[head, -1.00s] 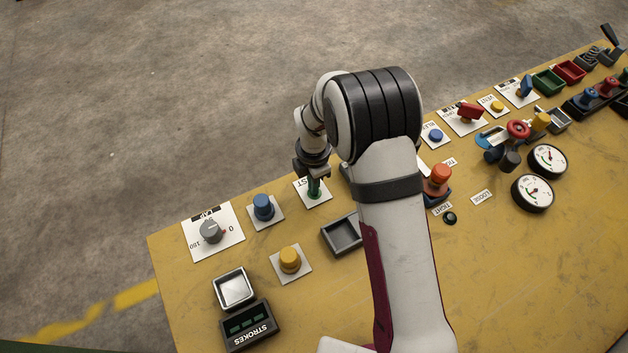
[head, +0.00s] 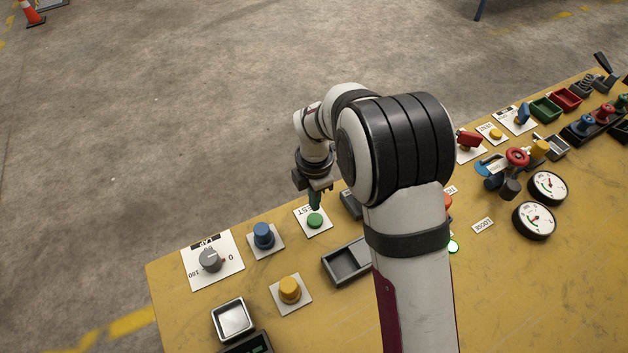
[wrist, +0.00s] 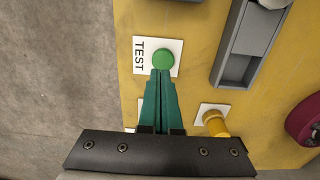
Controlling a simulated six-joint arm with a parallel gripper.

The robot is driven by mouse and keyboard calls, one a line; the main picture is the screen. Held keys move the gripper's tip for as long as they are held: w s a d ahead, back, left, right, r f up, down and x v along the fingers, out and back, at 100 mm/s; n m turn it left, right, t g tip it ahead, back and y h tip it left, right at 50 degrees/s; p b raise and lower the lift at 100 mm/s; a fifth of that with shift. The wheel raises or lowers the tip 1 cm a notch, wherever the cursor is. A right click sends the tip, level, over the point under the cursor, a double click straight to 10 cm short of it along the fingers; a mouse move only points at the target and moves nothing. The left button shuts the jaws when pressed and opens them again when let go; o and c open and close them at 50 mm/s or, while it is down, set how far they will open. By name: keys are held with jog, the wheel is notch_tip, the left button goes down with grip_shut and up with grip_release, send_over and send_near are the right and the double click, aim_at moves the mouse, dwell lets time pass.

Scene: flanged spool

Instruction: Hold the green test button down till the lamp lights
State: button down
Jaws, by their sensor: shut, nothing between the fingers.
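The green test button (head: 315,221) sits on a white plate marked TEST near the table's far edge, and it also shows in the wrist view (wrist: 163,60). My gripper (head: 315,206) is shut and empty, pointing down just above the button. In the wrist view its green fingertips (wrist: 162,74) lie at the button's near edge. The button's full face shows, and a small gap seems to separate it from the tips. A small round lamp (head: 454,246) right of my arm glows green-white, partly hidden by my arm.
A blue button (head: 263,236), a grey dial (head: 210,260) and a yellow button (head: 289,290) stand left of and before the test button. A grey tray (head: 345,264) lies near my arm. Gauges (head: 547,188) and more controls fill the right side.

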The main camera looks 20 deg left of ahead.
aim_at(314, 217)
notch_tip(314, 217, up, 8)
dwell(0.5)
jog(key=s+d+r+m+y, duration=0.1)
jog(key=s+d+r+m, duration=0.3)
jog(key=s+d+m, duration=0.5)
jog(key=s+d+r+m, duration=0.45)
jog(key=d+m, duration=0.25)
jog(key=m, duration=0.4)
jog(key=s+d+f+m, duration=0.1)
jog(key=s+d+m, duration=0.2)
jog(key=s+m, duration=0.7)
jog(key=m, duration=0.2)
jog(key=shift+s+d+f+m+y, duration=0.15)
jog(key=shift+s+m+y, duration=0.15)
jog(key=shift+y, duration=0.1)
jog(key=w+d+r, duration=0.1)
jog(key=w+d, duration=0.3)
jog(key=w, duration=0.5)
jog(key=w+d+r, duration=0.2)
jog(key=w+d, duration=0.3)
jog(key=w, duration=0.4)
jog(key=w+d+r, duration=0.2)
jog(key=w+d, duration=0.2)
jog(key=w, duration=0.5)
jog(key=shift+d, duration=0.4)
